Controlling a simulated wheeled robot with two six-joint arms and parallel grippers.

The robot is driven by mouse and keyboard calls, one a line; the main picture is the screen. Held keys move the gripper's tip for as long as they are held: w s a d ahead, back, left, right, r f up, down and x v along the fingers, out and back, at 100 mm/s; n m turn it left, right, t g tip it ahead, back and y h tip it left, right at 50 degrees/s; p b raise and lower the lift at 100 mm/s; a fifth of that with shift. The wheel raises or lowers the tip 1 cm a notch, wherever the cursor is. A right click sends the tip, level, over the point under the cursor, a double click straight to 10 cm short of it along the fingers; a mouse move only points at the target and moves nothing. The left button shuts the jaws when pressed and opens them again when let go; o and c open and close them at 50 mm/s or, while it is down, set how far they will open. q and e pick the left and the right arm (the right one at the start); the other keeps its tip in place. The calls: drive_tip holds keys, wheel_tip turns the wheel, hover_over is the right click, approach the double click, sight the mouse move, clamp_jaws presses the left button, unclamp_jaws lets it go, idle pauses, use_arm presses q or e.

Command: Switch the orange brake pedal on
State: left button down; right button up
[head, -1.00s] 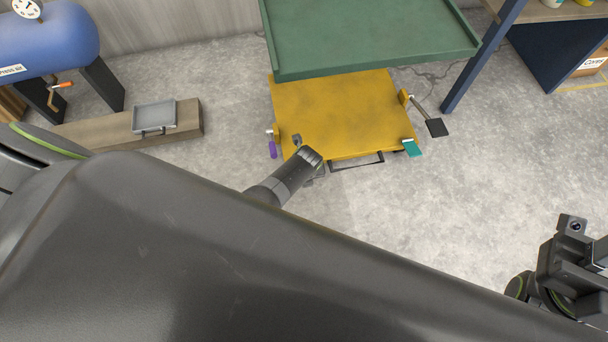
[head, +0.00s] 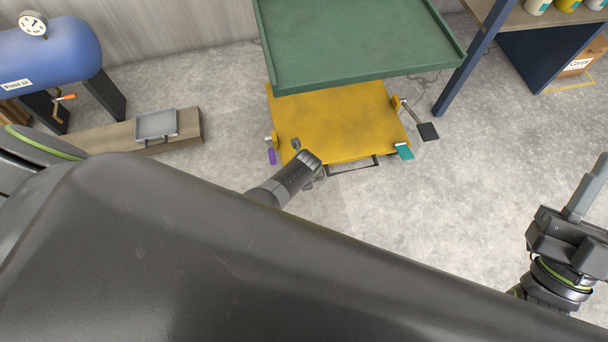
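A yellow-orange cart deck (head: 345,115) sits low at centre. A purple pedal (head: 271,156) hangs at its front left corner and a teal pedal (head: 404,151) at its front right corner. A black pedal (head: 428,131) sticks out on a rod at the right side. I see no clearly orange pedal; my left gripper hides part of the deck's front edge. My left gripper (head: 308,158) is over that edge, just right of the purple pedal; its finger opening is unclear. My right gripper (head: 582,192) is far right, away from the cart, seen edge-on.
A green tray top (head: 365,45) overhangs the deck. A blue tank (head: 45,58) with an orange handle stands at left, beside a low wooden block (head: 95,132) with a grey tray (head: 156,125). A blue-legged shelf (head: 478,55) stands at right. The floor right of the cart is clear.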

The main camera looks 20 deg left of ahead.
wheel_tip(320, 180, down, 16)
drive_tip(key=w+d+m+g+h+p, duration=0.2)
drive_tip(key=w+m+g+p, duration=0.15)
drive_tip(key=g, duration=0.75)
drive_tip(key=s+a+f+g+y+p, duration=0.2)
drive_tip(key=s+a+f+g+y, duration=0.1)
drive_tip(key=s+f+g, duration=0.8)
drive_tip(key=s+f, duration=0.2)
drive_tip(key=s, duration=0.2)
drive_tip(key=shift+a+f+g, duration=0.2)
drive_tip(key=shift+a+g, duration=0.05)
drive_tip(key=shift+g, duration=0.05)
drive_tip(key=shift+m, duration=0.25)
